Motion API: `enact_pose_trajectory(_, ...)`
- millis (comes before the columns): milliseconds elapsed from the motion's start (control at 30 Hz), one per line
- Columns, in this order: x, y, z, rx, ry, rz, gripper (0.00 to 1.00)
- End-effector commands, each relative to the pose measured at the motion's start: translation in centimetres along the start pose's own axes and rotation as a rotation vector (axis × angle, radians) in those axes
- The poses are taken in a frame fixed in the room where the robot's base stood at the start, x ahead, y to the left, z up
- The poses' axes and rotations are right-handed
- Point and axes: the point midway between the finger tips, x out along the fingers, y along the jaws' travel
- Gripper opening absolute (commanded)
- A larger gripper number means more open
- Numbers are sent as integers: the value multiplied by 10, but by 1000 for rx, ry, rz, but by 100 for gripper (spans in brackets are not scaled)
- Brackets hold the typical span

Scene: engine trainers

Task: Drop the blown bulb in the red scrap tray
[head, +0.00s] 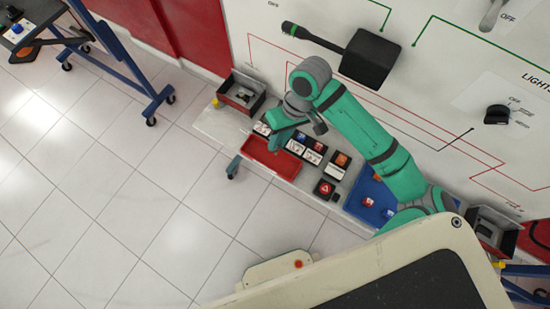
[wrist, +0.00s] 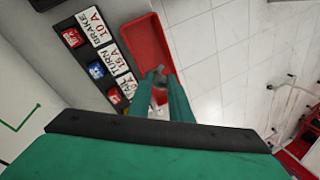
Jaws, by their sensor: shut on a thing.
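The red scrap tray (head: 270,158) lies on the bench's front edge, and its red floor and walls show in the wrist view (wrist: 147,45). In the wrist view my gripper's green fingers (wrist: 160,80) are shut on a small greyish bulb (wrist: 160,88). The bulb appears in front of the tray's lower end; its height above the tray is unclear. In the head view the bulb is hidden or too small to make out.
Labelled fuse holders (wrist: 97,70) stand beside the tray. A blue tray (head: 368,196) lies to the right, partly behind my arm. A dark open box (head: 242,92) is at the bench's left end. A wall panel rises behind; tiled floor is open in front.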

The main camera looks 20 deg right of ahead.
Motion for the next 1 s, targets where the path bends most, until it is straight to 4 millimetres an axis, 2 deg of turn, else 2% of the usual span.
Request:
enact_pose_trajectory(100,0,0,0,0,0,0,0)
enact_pose_trajectory(133,0,0,0,0,0,0,20)
enact_pose_trajectory(200,0,0,0,0,0,0,37)
enact_pose_trajectory(233,0,0,0,0,0,0,40)
enact_pose_trajectory(500,0,0,0,0,0,0,40)
enact_pose_trajectory(633,-8,0,0,0,0,1,40)
enact_pose_trajectory(767,-26,0,-1,-2,1,2,40)
enact_pose_trajectory(1000,-72,0,-1,-2,0,3,40)
